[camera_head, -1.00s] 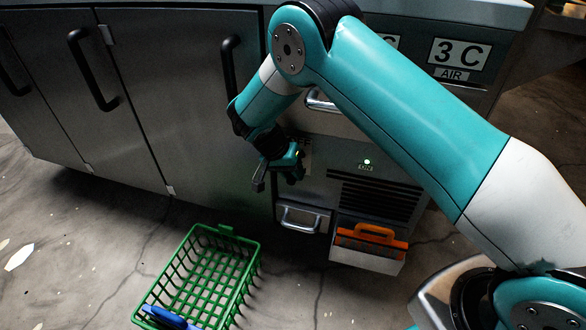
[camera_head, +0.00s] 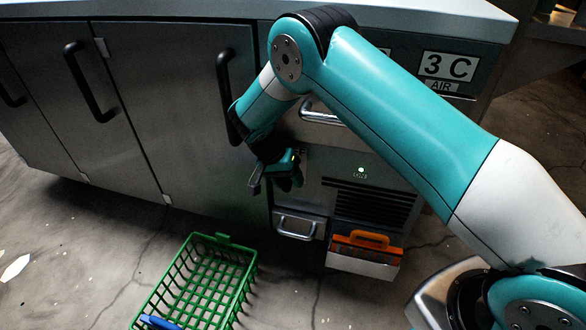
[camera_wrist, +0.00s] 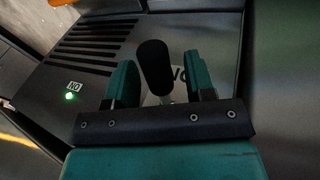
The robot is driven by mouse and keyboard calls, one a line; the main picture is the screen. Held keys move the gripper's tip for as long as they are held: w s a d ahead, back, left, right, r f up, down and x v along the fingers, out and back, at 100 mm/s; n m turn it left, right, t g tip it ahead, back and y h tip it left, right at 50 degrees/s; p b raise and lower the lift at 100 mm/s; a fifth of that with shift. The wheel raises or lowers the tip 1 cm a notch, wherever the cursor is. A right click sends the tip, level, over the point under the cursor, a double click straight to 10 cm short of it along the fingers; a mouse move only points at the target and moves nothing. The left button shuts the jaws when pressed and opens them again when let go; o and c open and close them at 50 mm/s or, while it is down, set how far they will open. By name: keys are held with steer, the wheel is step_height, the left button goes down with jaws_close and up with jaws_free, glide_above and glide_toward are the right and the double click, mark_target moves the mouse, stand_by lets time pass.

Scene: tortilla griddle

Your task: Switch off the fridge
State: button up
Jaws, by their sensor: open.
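The fridge is the dark metal counter (camera_head: 180,120) with its doors at left and a control panel with a vent at right. A small green light (camera_head: 361,170) glows on the panel above the vent; it also shows in the wrist view (camera_wrist: 70,96) beside a label reading ON. A switch lever with a black knob (camera_wrist: 154,65) stands out from a pale plate in the wrist view. My gripper (camera_head: 277,180) is at the panel, left of the light. In the wrist view its teal fingers (camera_wrist: 162,80) are open, one on each side of the lever, with no clear contact.
A drawer handle (camera_head: 322,113) sits above the panel. Below are a small metal handle (camera_head: 298,226) and a white box with an orange item (camera_head: 367,240). A green basket (camera_head: 215,238) stands on the floor in front.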

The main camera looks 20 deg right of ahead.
step_height(320, 180, down, 2)
steer(key=t+h+b, duration=0.1)
steer(key=t+b, duration=0.1)
steer(key=b, duration=0.2)
steer(key=shift+f+m, duration=0.1)
steer(key=shift+m, duration=0.2)
steer(key=w+p+v, duration=0.1)
steer(key=p+v, duration=0.7)
steer(key=v, duration=1.1)
steer(key=s+d+r+n+y+b, duration=0.2)
steer(key=s+r+n, duration=0.3)
steer(key=s, duration=0.4)
steer(key=s+d+r+n+y+b, duration=0.3)
steer(key=s+r+n+y, duration=0.2)
steer(key=s, duration=0.5)
steer(key=shift+s+r+n, duration=0.15)
steer(key=shift+r+n, duration=0.5)
steer(key=shift+n, duration=0.15)
